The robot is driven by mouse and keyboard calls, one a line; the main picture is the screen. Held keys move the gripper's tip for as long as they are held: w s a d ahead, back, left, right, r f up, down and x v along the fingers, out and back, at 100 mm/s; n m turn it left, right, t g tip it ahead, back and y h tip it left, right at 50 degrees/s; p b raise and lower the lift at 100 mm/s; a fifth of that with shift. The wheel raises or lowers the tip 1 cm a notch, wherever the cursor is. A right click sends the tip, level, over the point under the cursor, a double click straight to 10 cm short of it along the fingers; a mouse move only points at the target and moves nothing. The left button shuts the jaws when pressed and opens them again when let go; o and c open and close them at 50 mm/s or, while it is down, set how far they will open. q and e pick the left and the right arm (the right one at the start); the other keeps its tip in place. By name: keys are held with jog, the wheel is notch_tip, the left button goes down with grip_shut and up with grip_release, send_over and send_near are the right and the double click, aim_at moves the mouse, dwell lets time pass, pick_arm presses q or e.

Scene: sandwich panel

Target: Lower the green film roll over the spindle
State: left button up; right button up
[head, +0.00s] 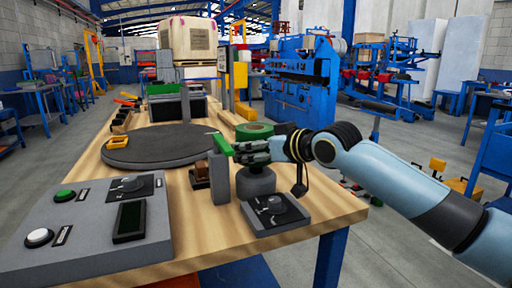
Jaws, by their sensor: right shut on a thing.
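The green film roll (254,129) is a short green ring with a brownish centre, held level above a dark grey round base (256,186). My right gripper (252,148) comes in from the right and is shut on the roll, with its fingers across the roll's near side. I cannot make out a spindle; the roll and the fingers hide the space above the round base. I cannot tell whether the roll is around a spindle or only above it. My left gripper is not in view.
A grey post (219,180) with a green piece on top (221,144) stands close left of the round base. A dial box (275,214) sits in front. A large dark turntable (158,146) and a control panel (95,235) take up the left of the wooden table (330,208).

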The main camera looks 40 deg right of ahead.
jog(key=shift+s+p, duration=0.15)
jog(key=shift+p, duration=0.3)
dwell(0.3)
jog(key=o, duration=1.2)
jog(key=shift+s, duration=0.1)
jog(key=v, duration=0.7)
jog(key=shift+s+r, duration=0.15)
